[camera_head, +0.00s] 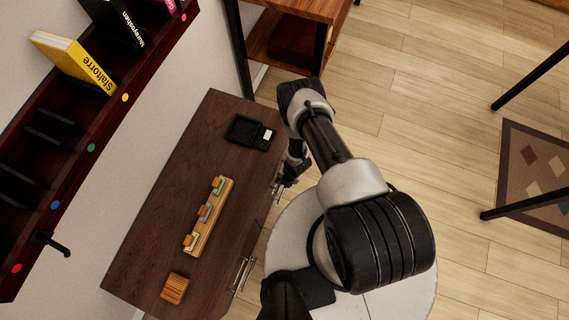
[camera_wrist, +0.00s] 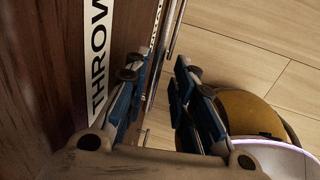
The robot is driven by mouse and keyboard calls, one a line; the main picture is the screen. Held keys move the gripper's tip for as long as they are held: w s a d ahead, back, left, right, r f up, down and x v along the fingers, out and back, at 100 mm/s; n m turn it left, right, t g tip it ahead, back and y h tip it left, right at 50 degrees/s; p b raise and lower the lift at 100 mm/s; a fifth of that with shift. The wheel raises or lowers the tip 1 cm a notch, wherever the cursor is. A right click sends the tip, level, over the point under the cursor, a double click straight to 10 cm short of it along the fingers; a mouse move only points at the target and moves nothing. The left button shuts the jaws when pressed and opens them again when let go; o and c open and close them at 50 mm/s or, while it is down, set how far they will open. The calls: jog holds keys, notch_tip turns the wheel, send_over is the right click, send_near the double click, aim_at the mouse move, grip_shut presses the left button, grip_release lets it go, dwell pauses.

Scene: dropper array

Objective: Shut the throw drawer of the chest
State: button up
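The chest (camera_head: 150,230) has a dark brown wooden top and stands along the wall in the head view. How far the drawer stands out is hard to tell, as my arm partly covers the chest's front. My gripper (camera_wrist: 158,68) is open, its blue-and-black fingers apart, with the handle bar seen in the gap between them. I cannot tell whether they touch it. In the head view my gripper (camera_head: 290,174) is at the chest's front edge.
On the chest top lie a black tray (camera_head: 243,131), a wooden rack (camera_head: 208,216) with small cards and a wooden block (camera_head: 174,288). Another metal handle (camera_head: 243,273) shows lower on the front. A wall shelf (camera_head: 70,150) hangs at left. Open wooden floor (camera_head: 430,110) lies right.

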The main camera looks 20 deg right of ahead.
jog(key=shift+o, duration=0.2)
notch_tip(320, 180, up, 12)
jog(key=s+d, duration=0.1)
jog(key=d, duration=0.1)
jog(key=shift+s, duration=0.2)
jog(key=shift+f, duration=0.1)
dwell(0.5)
jog(key=w+d+r+m+t+h, duration=0.1)
jog(key=w+d+r+m, duration=0.15)
jog(key=w+r, duration=0.5)
jog(key=w+d+r+m, duration=0.1)
jog(key=w+r+m, duration=0.3)
jog(key=r, duration=0.6)
notch_tip(320, 180, up, 18)
jog(key=w+d+r+m+t+h, duration=0.1)
jog(key=m, duration=0.5)
jog(key=s+r+m+t, duration=0.1)
jog(key=s+r+m, duration=0.55)
jog(key=r, duration=0.45)
jog(key=s+r+m, duration=0.5)
jog(key=s+r, duration=0.2)
jog(key=r, duration=0.4)
jog(key=s+a+r+m, duration=0.2)
jog(key=s+r+m, duration=0.1)
jog(key=s, duration=0.6)
jog(key=shift+s+m, duration=0.15)
jog(key=shift+m, duration=0.75)
